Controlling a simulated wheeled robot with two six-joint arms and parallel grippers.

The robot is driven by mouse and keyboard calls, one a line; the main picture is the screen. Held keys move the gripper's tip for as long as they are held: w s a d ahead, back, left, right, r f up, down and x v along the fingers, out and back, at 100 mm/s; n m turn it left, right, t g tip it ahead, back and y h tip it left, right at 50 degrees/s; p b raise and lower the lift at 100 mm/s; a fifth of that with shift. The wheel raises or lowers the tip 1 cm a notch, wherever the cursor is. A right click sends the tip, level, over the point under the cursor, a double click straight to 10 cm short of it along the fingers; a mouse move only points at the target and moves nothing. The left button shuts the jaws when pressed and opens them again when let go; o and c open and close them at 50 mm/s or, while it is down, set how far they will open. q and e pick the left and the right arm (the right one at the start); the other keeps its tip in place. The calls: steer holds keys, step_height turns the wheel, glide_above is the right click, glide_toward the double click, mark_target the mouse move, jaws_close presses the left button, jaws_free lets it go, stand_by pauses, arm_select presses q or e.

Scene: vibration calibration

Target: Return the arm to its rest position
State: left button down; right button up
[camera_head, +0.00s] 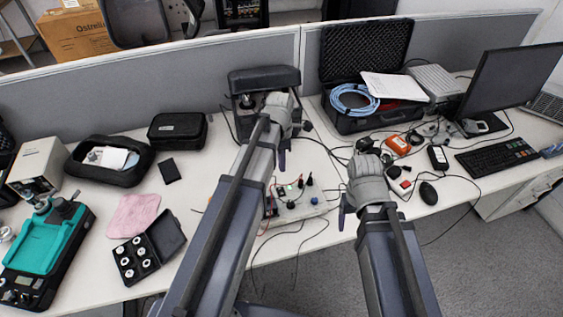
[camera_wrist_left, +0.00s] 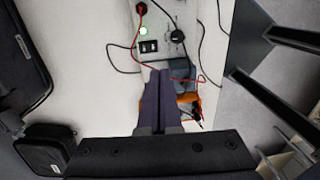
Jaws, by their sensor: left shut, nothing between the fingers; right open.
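My left arm reaches over the white desk (camera_head: 225,150). Its gripper (camera_head: 282,160) points down behind a light control box (camera_head: 300,207) with knobs and cables. In the left wrist view the two dark fingers of my left gripper (camera_wrist_left: 163,76) lie together, with nothing between them. The control box (camera_wrist_left: 160,18) shows ahead of them, with a lit green button. My right gripper (camera_head: 343,215) hangs at the desk's front edge, right of the control box. It is open, and no held object shows; its fingers are largely hidden by my wrist.
A black instrument (camera_head: 263,78) stands close behind my left wrist. An open black case (camera_head: 366,50) with a blue cable coil (camera_head: 353,101) is at back right. Cables, a mouse (camera_head: 428,193) and a keyboard (camera_head: 497,156) lie right. A grey partition (camera_head: 200,68) bounds the desk.

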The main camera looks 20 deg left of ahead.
stand_by(0.5)
arm_select(q)
steer(key=s+d+m+y, duration=0.1)
steer(key=s+d+m, duration=0.5)
steer(key=m, duration=0.8)
steer(key=s+d+m, duration=0.7)
steer(key=s+m, duration=0.1)
steer(key=m, duration=0.6)
steer(key=shift+s+m+t+y, duration=0.2)
steer(key=shift+m+t+y, duration=0.1)
steer(key=shift+y, duration=0.1)
